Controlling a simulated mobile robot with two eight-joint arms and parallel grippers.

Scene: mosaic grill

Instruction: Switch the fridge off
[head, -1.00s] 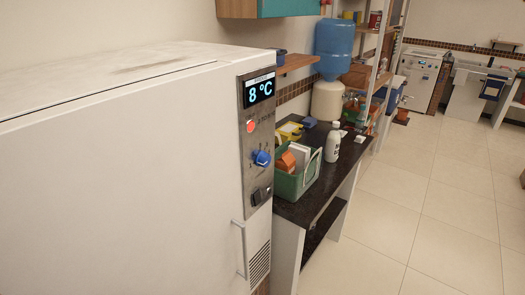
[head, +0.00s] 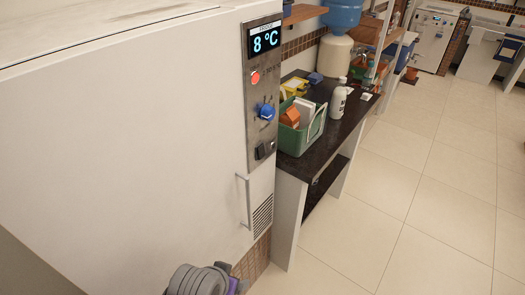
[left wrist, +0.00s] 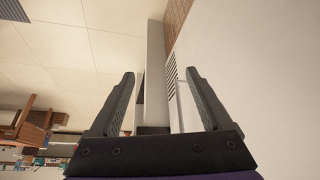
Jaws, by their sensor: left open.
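The white fridge (head: 130,120) fills the left of the head view. Its metal control panel (head: 262,90) has a display (head: 265,40) reading 8 °C, a round red button or light (head: 255,77), a blue knob (head: 266,111) and a dark switch (head: 265,149) at the bottom. Which way the switch is set is too small to tell. In the left wrist view my left gripper (left wrist: 160,74) is open and empty, with the fridge's white front (left wrist: 250,60) on the right. The control panel does not show there. My right gripper is not in view.
A vertical handle (head: 244,200) and a vent grille (head: 263,215) are below the panel. A dark counter (head: 325,150) beside the fridge holds a green bin (head: 292,138) and a white bottle (head: 339,103). The tiled floor (head: 400,220) to the right is clear.

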